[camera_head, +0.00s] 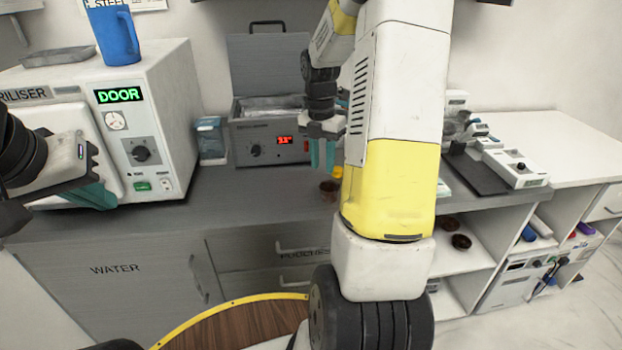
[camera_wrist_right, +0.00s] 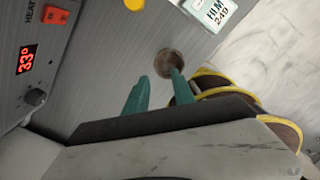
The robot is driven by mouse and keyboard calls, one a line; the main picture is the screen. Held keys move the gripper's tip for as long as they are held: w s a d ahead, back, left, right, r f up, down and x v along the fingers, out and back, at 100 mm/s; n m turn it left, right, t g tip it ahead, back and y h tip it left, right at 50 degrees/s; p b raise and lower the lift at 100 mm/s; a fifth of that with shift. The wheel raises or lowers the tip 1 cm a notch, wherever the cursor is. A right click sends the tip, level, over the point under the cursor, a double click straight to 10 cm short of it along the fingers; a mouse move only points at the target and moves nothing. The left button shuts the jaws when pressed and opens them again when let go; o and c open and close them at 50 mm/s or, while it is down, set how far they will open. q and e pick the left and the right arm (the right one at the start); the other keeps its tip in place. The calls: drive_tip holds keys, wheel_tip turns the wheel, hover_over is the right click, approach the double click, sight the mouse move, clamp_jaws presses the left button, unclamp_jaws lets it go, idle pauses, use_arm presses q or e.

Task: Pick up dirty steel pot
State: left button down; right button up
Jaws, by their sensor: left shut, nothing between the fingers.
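A small brown-stained steel pot (camera_head: 329,190) stands on the grey counter, in front of the heated bath. It also shows in the right wrist view (camera_wrist_right: 168,60), just beyond the fingertips. My right gripper (camera_head: 323,168) is above the pot, its teal fingers pointing down. In the right wrist view its fingers (camera_wrist_right: 160,76) are apart, with nothing held between them; the right finger overlaps the pot's lower edge in that picture. Whether it touches the pot I cannot tell. My left gripper (camera_head: 98,196) is shut and empty in front of the steriliser at the left.
The steriliser (camera_head: 160,95) carries a blue jug (camera_head: 114,35) and a metal tray (camera_head: 55,58). The heated bath (camera_head: 270,140) has its lid up. A yellow item (camera_head: 338,172) is close behind the pot. Two dark round pots (camera_head: 461,241) sit on the shelf below. My right arm hides part of the counter.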

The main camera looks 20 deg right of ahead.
sight(322, 184)
drive_tip(key=shift+f, duration=0.45)
wheel_tip(322, 184, down, 7)
drive_tip(key=shift+w+f, duration=0.1)
clamp_jaws()
